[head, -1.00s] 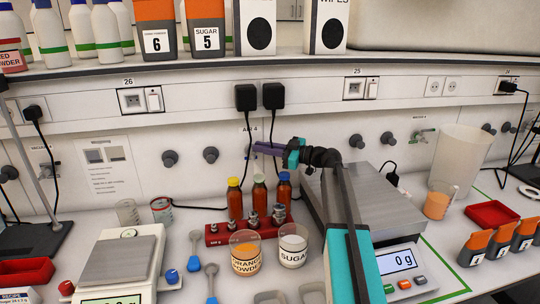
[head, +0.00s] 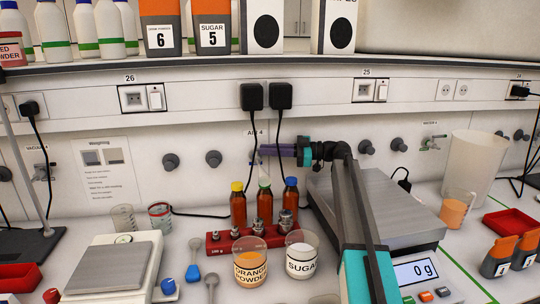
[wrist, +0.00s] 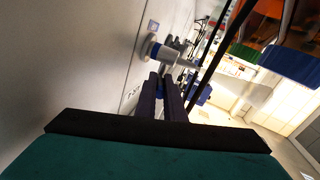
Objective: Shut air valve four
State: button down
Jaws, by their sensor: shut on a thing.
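Air valve four (wrist: 158,50) is on the back wall in the wrist view. The fingers (wrist: 165,80) also show in the wrist view, close together at the valve. They are shut on its handle, which is mostly hidden between them.
Two black plugs (head: 266,96) hang cables close to my gripper. Beakers of orange powder (head: 250,270) and sugar (head: 301,262) stand in front.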

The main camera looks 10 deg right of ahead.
dwell(0.5)
jog(key=c, duration=1.8)
grip_release()
jog(key=shift+d, duration=0.1)
jog(key=shift+c, duration=0.2)
jog(key=b+v, duration=0.2)
jog(key=v, duration=1.1)
jog(key=shift+d, duration=0.4)
jog(key=shift+w, duration=0.1)
